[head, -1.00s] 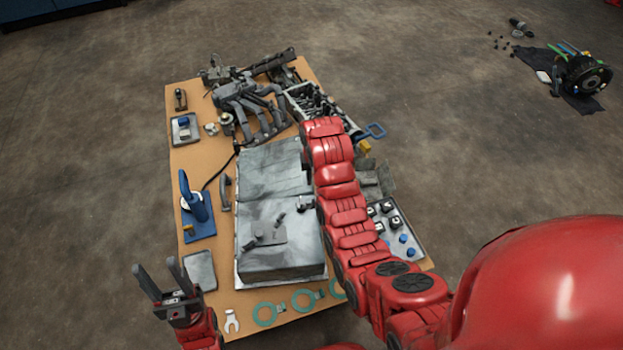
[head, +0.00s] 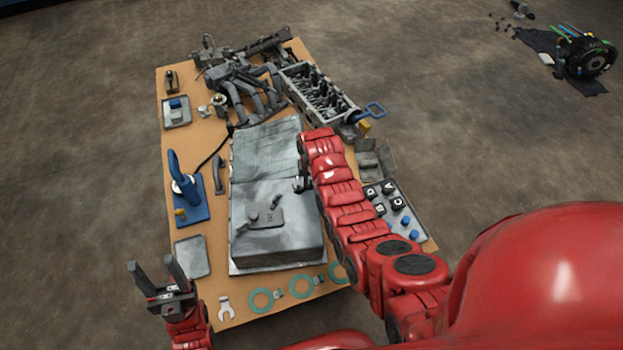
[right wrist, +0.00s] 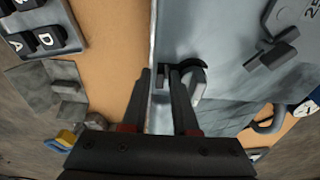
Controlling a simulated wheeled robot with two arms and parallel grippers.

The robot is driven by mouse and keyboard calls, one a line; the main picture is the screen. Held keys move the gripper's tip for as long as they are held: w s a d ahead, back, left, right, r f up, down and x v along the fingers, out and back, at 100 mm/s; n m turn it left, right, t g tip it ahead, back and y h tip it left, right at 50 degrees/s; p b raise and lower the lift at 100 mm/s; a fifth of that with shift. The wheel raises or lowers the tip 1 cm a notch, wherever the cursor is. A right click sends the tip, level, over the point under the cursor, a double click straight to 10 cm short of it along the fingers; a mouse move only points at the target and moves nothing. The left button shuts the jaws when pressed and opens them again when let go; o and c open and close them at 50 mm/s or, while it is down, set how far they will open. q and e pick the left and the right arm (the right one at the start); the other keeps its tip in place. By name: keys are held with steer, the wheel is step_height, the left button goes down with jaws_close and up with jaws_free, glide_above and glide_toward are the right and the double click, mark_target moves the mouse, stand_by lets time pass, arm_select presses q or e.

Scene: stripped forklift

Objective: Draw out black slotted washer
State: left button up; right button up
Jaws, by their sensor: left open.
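My right gripper (right wrist: 160,75) is at the right edge of a grey metal cover, with its two fingers pointing down at it. The fingers show a narrow gap, and a small grey piece shows between the tips. A dark curved shape (right wrist: 185,62), perhaps the black slotted washer, lies right beside the tips, next to a pale curved piece (right wrist: 196,80). I cannot tell whether the fingers hold anything. In the head view, my right arm hides most of this spot. My left gripper (head: 160,275) is open and empty at the table's near left corner.
The large grey cover (head: 275,240) fills the middle of the table. A lettered block tray (head: 420,235) stands to the right. A blue tool on a stand (head: 188,190) is to the left. Teal gaskets (head: 262,300) and a wrench (head: 226,306) lie along the near edge.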

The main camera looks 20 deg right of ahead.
jaws_close()
stand_by(0.5)
steer(key=shift+d, duration=0.15)
steer(key=shift+s+d+p, duration=0.15)
steer(key=shift+d+p, duration=0.35)
steer(key=shift+d, duration=0.3)
steer(key=shift+d, duration=0.15)
steer(key=shift+s+d+r+p, duration=0.1)
steer(key=shift+d+p, duration=0.25)
steer(key=shift+d, duration=0.35)
steer(key=shift+d, duration=0.25)
steer(key=shift+s+d+p, duration=0.15)
steer(key=shift+d+p, duration=0.15)
steer(key=shift+p, duration=0.05)
stand_by(0.4)
